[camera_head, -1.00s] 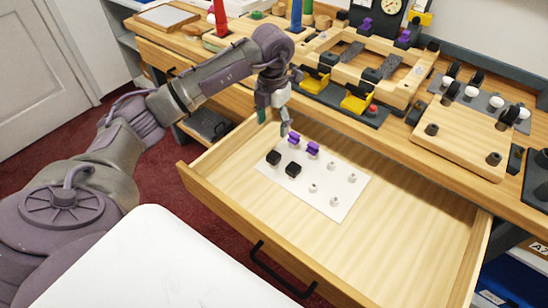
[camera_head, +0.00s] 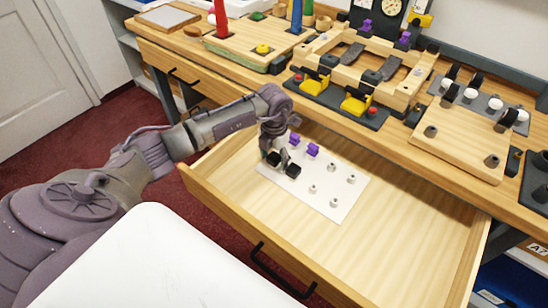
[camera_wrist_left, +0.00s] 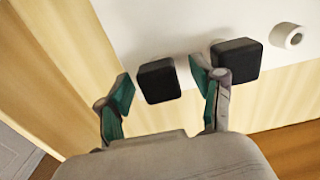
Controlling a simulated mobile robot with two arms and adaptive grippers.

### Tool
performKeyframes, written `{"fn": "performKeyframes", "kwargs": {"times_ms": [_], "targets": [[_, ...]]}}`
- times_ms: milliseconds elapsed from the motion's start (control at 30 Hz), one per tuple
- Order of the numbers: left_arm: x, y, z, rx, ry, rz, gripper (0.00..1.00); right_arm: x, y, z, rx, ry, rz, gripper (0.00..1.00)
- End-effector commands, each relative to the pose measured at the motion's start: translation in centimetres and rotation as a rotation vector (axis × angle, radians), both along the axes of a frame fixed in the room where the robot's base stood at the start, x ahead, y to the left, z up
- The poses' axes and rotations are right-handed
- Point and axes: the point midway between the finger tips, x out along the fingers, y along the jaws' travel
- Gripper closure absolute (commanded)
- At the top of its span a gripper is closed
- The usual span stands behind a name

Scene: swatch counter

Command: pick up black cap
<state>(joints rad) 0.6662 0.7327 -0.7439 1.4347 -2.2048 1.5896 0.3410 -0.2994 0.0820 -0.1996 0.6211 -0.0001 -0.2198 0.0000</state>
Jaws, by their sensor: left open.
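Two black caps stand on a white board (camera_head: 335,205) inside the open drawer. In the left wrist view, one black cap (camera_wrist_left: 158,80) is between the fingertips of my left gripper (camera_wrist_left: 164,92), with gaps to the fingers. The other black cap (camera_wrist_left: 236,59) is just right of the right finger. In the head view my left gripper (camera_head: 274,153) is low over the board's left end, partly hiding the left black cap; the right black cap (camera_head: 293,171) shows clear beside it. My left gripper is open and empty. My right gripper is not in view.
Two purple caps (camera_head: 313,150) stand behind the black ones, and several bare grey pegs (camera_head: 331,168) are to the right. The drawer (camera_head: 420,225) has bare floor on its right side. The counter above holds wooden fixtures and a block (camera_head: 455,140).

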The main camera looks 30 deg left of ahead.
Motion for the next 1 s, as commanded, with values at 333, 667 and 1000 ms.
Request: {"fn": "performKeyframes", "kwargs": {"times_ms": [333, 667, 1000], "targets": [[0.0, 0.03, -0.35, 0.0, 0.0, 0.001, 0.47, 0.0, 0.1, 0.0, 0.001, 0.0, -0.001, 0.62], [0.0, 0.03, -0.32, 0.0, 0.0, 0.001, 0.84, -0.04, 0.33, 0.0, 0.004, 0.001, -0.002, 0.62], [0.06, 0.04, 0.1, 0.0, -0.002, 0.0, 0.84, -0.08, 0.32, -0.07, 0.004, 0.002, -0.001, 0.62]]}}
